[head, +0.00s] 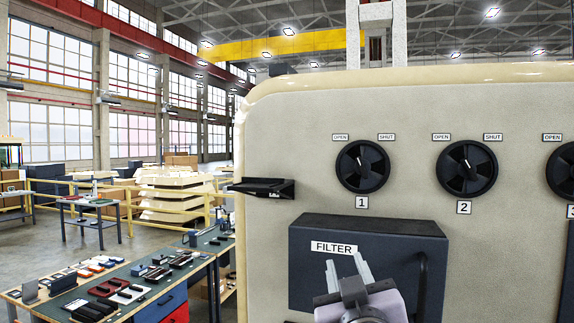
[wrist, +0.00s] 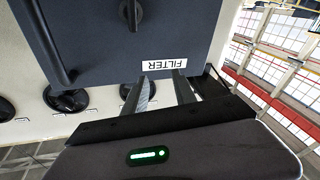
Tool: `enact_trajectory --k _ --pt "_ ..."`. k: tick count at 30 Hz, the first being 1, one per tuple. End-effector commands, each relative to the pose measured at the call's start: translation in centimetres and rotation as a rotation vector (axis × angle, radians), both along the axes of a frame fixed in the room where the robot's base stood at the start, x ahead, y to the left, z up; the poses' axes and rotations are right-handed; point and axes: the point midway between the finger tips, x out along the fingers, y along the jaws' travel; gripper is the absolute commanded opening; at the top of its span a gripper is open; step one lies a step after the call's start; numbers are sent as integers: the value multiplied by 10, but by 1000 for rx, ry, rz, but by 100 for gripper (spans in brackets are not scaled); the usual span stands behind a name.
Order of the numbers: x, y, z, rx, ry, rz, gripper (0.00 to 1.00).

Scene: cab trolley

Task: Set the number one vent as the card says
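The number one vent (head: 363,166) is a round black vent on the cream panel, with a "1" label (head: 362,202) below it. An OPEN label is above left and a SHUT label above right. A small pale mark shows near its hub; its exact setting is hard to read. In the wrist view the vent (wrist: 126,91) is partly hidden behind a finger. My gripper (head: 346,262) is open and empty, in front of the dark FILTER box (head: 420,225), below the vent and apart from it. Its parted fingers also show in the wrist view (wrist: 165,88). No readable card is in view.
The number two vent (head: 467,168) and a cut-off third vent (head: 566,171) are to the right. The FILTER box juts out below the vents and has a handle. A black ledge (head: 265,187) sticks out at the panel's left edge. Workbenches with tools stand at left.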

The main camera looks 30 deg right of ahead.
Motion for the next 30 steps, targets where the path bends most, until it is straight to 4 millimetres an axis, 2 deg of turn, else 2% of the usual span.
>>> enact_trajectory --k 1,3,4,8,11,21,24,30 --pt "-8 -14 49 -79 -30 -53 33" --pt "-18 -26 80 -177 -66 -109 33" --pt "-21 -29 88 -205 -76 -126 33" --pt "-20 -38 100 -253 -91 -153 33" --pt "-4 -51 105 -251 -89 -150 33" --pt "68 -111 144 -250 -90 -148 33" --pt "83 -123 149 -251 -91 -148 33" --pt "97 -135 154 -252 -91 -148 33"
